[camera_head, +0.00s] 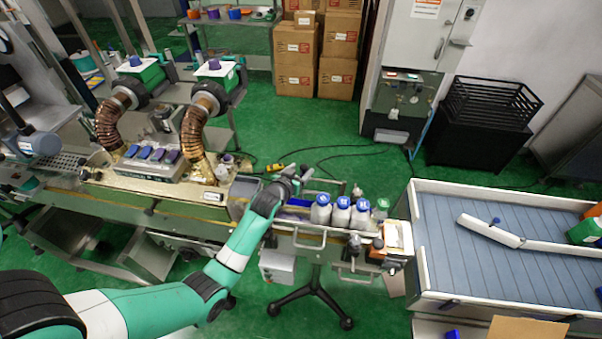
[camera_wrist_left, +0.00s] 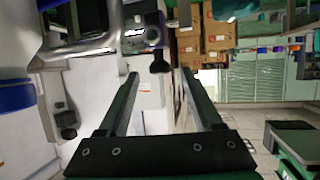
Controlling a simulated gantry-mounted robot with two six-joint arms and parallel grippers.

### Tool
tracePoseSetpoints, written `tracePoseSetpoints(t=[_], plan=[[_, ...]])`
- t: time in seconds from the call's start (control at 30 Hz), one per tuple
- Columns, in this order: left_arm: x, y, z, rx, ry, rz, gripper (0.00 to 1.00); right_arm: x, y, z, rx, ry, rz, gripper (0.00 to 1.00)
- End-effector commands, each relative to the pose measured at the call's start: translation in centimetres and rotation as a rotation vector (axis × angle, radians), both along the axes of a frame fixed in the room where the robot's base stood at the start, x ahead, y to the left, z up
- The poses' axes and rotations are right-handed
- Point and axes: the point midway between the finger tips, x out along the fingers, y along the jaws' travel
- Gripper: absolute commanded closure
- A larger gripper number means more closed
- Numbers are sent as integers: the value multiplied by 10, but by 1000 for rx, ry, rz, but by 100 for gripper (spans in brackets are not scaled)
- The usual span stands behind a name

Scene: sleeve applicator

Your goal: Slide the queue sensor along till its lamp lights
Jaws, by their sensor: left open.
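My left gripper (camera_head: 297,180) is over the conveyor, just left of the row of bottles. In the left wrist view its two long fingers (camera_wrist_left: 160,76) stand apart with nothing clamped between them. Ahead of the fingertips, a small dark knob (camera_wrist_left: 158,63) hangs by a grey block with a round face (camera_wrist_left: 147,36), which may be the queue sensor; I cannot be certain. The arm and gripper cover much of this spot in the head view, and I cannot make out a lit lamp. My right gripper is in neither view.
White bottles with blue caps (camera_head: 341,212) and a green-capped one (camera_head: 380,208) stand in a row on the conveyor. A blue-grey bed with white walls (camera_head: 435,262) lies at right. Two copper-coloured ducts (camera_head: 193,130) rise at left. Cartons (camera_head: 338,60) stack behind on open green floor.

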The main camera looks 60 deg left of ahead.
Motion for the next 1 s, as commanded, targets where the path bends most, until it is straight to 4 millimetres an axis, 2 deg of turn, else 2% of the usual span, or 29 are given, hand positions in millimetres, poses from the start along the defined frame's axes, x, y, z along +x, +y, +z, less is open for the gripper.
tracePoseSetpoints(t=[0.1, 0.37, 0.73, 1.0], plan=[[6, 6, -4, -1, -1, 0, 34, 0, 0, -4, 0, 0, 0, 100], [8, 7, -4, -1, -1, 0, 34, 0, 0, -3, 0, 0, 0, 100], [7, 6, -4, -1, -1, 0, 98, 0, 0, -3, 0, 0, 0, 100], [7, 6, -4, -1, -1, 0, 100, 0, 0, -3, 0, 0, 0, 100]])
